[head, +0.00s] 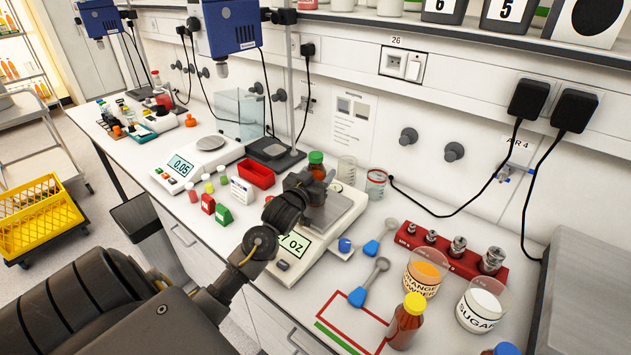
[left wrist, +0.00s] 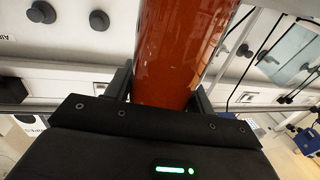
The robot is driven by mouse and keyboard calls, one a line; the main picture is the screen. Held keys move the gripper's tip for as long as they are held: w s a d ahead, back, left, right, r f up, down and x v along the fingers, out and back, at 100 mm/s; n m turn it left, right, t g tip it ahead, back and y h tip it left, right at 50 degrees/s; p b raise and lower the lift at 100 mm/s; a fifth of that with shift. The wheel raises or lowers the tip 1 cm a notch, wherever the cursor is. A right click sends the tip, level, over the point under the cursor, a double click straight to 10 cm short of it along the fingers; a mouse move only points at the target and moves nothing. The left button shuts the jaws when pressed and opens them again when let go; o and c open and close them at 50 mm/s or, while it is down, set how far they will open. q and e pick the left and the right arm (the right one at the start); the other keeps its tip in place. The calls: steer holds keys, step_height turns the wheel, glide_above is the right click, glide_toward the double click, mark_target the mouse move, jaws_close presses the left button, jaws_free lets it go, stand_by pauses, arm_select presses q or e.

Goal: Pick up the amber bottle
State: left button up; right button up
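A bottle with a green cap (head: 316,158) and red-brown body shows just behind my left gripper (head: 308,190), above the balance with the "OZ" display. In the left wrist view, an orange-brown bottle body (left wrist: 178,55) fills the gap between the fingers of my left gripper (left wrist: 160,90), which look closed on its sides. The gripper hides the bottle's lower part in the head view, so I cannot tell whether it touches the balance pan (head: 335,212). Another red-brown bottle (head: 405,325), with a yellow cap, stands upright at the front right. My right gripper is not in view.
An orange powder jar (head: 422,278), a sugar jar (head: 480,305) and a red weight block (head: 450,252) stand on the right. Blue-handled scoops (head: 370,285) lie in front. A second balance (head: 198,160) and a red tray (head: 256,173) are left. A red-and-green outline (head: 335,322) marks the bench.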

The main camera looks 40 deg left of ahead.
mark_target(311, 155)
arm_select(q)
steer(key=c, duration=0.7)
steer(key=shift+c, duration=0.2)
steer(key=shift+r+b, duration=0.35)
steer(key=shift+r, duration=0.2)
steer(key=r, duration=0.1)
steer(key=r+b, duration=0.1)
steer(key=shift+s+r, duration=0.3)
steer(key=shift+r, duration=0.1)
steer(key=s+r, duration=0.1)
steer(key=r, duration=0.1)
steer(key=s+d+r, duration=0.1)
steer(key=s+r, duration=0.1)
steer(key=shift+s+r, duration=0.3)
steer(key=s+d+r+p, duration=0.2)
steer(key=s+r+p, duration=0.2)
steer(key=s, duration=0.5)
steer(key=shift+s+d+r+p, duration=0.15)
steer(key=shift+s+r+p, duration=0.15)
steer(key=shift+p, duration=0.2)
